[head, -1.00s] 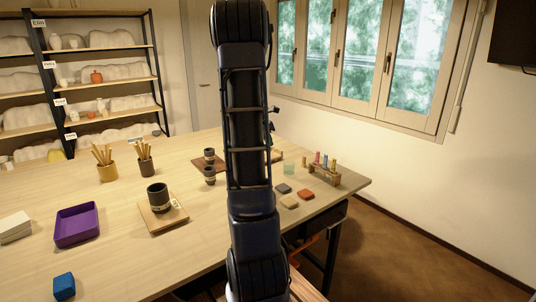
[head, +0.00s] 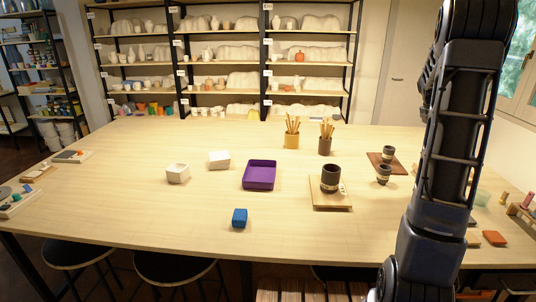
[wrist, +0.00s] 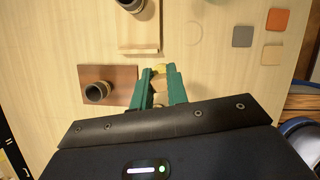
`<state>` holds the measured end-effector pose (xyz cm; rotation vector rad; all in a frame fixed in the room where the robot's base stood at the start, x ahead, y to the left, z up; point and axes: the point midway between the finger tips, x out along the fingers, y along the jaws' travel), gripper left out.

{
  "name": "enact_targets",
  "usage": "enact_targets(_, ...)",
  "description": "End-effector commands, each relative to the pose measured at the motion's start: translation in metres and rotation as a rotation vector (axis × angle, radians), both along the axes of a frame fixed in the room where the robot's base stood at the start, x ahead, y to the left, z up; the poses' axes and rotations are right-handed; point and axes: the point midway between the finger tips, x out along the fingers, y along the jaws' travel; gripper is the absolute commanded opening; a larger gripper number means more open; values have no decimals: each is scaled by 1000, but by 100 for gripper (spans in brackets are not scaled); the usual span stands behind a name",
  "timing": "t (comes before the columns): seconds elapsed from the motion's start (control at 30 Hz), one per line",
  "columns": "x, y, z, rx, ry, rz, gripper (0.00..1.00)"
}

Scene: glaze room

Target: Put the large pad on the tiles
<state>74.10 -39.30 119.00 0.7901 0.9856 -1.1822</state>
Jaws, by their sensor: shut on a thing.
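My gripper (wrist: 160,73) shows in the wrist view with green fingers, shut on a small yellow thing (wrist: 159,68) at the fingertips. I cannot tell if this is the large pad, as most of it is hidden. A grey tile (wrist: 242,37), an orange tile (wrist: 277,19) and a beige tile (wrist: 271,52) lie apart on the table at the upper right of the wrist view. The orange tile also shows in the head view (head: 494,238) at the right. In the head view my arm hides the gripper.
A reddish board (wrist: 121,74) bears a dark cup (wrist: 97,92), left of my gripper. A pale board (head: 331,203) bears another dark cup (head: 331,178). A purple tray (head: 260,176), a blue block (head: 240,217) and white containers stand farther left.

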Motion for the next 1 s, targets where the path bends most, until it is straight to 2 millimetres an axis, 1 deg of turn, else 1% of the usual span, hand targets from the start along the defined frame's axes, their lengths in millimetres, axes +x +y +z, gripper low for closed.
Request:
enact_targets(0.03, 19, 16, 2, -1, -1, 36, 0)
enact_targets(0.1, 41, 38, 5, -1, -1, 82, 0)
enact_targets(0.17, 59, 57, 8, -1, 0, 121, 0)
enact_targets(0.2, 71, 70, 9, -1, -1, 147, 0)
enact_targets(0.37, 113, 126, 15, 0, 0, 249, 0)
enact_targets(0.5, 146, 178, 20, 0, -2, 336, 0)
enact_targets(0.67, 177, 242, 24, 0, -1, 433, 0)
enact_targets(0.7, 183, 258, 25, 0, -1, 457, 0)
enact_targets(0.77, 193, 282, 26, 0, -1, 493, 0)
enact_targets(0.8, 199, 299, 28, 0, 0, 517, 0)
enact_targets(0.87, 206, 324, 29, 0, 0, 554, 0)
enact_targets(0.9, 211, 341, 30, 0, 0, 577, 0)
enact_targets(0.97, 218, 367, 31, -1, -1, 612, 0)
enact_targets(1.0, 221, 384, 32, 0, 0, 634, 0)
